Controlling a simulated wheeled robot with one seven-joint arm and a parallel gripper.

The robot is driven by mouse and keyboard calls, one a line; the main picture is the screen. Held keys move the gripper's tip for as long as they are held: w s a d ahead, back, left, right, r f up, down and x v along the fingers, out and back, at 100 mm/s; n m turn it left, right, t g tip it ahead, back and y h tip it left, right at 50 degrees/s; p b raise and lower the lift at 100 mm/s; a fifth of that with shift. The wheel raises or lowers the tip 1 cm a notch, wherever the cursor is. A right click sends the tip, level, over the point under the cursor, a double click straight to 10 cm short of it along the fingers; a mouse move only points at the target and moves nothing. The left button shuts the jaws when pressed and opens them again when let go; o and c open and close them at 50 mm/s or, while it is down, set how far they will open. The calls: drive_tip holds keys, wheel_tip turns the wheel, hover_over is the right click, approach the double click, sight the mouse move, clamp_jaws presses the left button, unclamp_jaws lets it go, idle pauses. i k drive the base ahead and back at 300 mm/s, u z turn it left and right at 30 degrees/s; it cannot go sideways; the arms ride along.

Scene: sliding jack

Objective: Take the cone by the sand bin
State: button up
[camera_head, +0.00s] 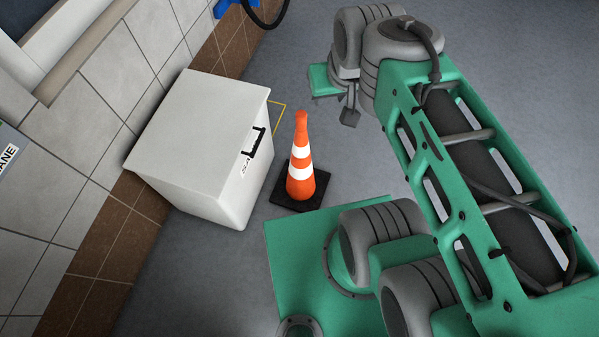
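The orange cone (301,165) with white bands stands upright on its black square base, on the grey floor near the middle of the view. The white sand bin (200,140) stands just left of the cone, with a black handle and a small label on its side facing the cone. My arm reaches up the right side. The end of it, where my gripper (346,108) seems to be, is beyond the cone and above it in the picture, apart from it. Its fingers are small and partly hidden, so their opening does not show. I see nothing held.
A tiled wall (95,110) with a brown lower band runs along the left, behind the bin. A yellow floor line (279,112) shows beside the bin. Open floor lies beyond the cone.

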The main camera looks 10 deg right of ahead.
sight(301, 187)
drive_tip(key=u, duration=2.55)
drive_tip(key=k, duration=1.5)
drive_tip(key=z, duration=0.15)
drive_tip(key=i, duration=0.45)
drive_tip(key=u, duration=0.05)
